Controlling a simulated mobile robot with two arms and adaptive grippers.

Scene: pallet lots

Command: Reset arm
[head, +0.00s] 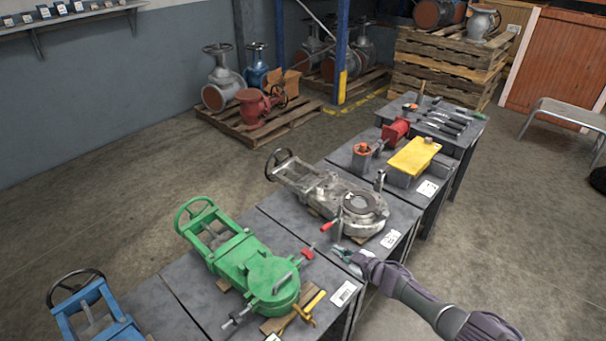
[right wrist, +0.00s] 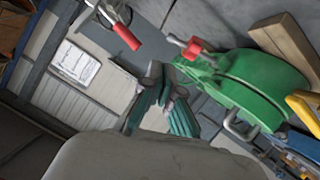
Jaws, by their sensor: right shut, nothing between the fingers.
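My right arm (head: 410,290) comes in from the lower right in the head view. Its gripper (head: 343,252) is over the near edge of the tables, between the green valve (head: 250,260) and the grey metal valve (head: 345,205). In the right wrist view the gripper's fingers (right wrist: 163,105) are together with nothing between them. The green valve (right wrist: 240,85) is to the right there, and a red-handled tool (right wrist: 122,33) is at the upper left. My left gripper is not in view.
A blue valve (head: 95,315) is at the lower left. A yellow box (head: 413,157) and a red part (head: 396,131) stand on a farther table. A yellow clamp (head: 305,310) lies by the green valve. Pallets (head: 260,125) with valves stand behind. Open floor (head: 500,230) lies right of the tables.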

